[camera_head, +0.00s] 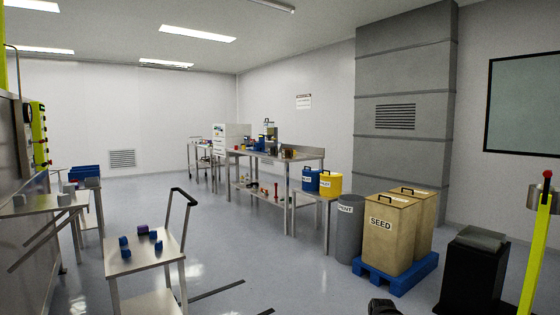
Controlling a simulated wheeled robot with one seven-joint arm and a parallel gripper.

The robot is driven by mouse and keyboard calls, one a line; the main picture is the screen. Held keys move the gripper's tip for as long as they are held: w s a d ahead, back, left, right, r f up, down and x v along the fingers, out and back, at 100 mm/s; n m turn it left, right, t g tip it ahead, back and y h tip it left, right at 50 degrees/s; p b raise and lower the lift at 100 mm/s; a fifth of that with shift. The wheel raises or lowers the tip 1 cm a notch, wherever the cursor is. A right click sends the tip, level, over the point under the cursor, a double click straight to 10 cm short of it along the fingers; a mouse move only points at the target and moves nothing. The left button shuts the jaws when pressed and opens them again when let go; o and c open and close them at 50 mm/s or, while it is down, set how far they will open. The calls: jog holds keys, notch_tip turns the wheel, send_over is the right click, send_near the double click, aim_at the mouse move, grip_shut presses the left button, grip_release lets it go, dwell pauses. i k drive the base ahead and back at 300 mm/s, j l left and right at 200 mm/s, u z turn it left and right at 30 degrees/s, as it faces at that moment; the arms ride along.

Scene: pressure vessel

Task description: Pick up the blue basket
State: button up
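A blue basket (85,172), open-topped and box-shaped, rests on a metal side table at the left of the head view. Its far side and inside are hard to make out at this distance. My gripper is not clearly in view. A dark rounded part shows at the bottom edge, right of the middle, and I cannot tell what it is. Nothing is seen touching the basket.
A cart (140,262) with small blue blocks stands in front of the basket's table. Blue and yellow buckets, a grey bin (349,228) and SEED boxes (388,245) on a blue pallet stand at right. The middle floor (232,240) is clear.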

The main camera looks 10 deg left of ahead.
aim_at(272, 150)
jog(key=i+j+u, duration=0.25)
jog(key=i, duration=0.15)
jog(key=i+u, duration=0.2)
jog(key=i, duration=0.25)
jog(key=i+u, duration=0.15)
jog(key=i, duration=3.8)
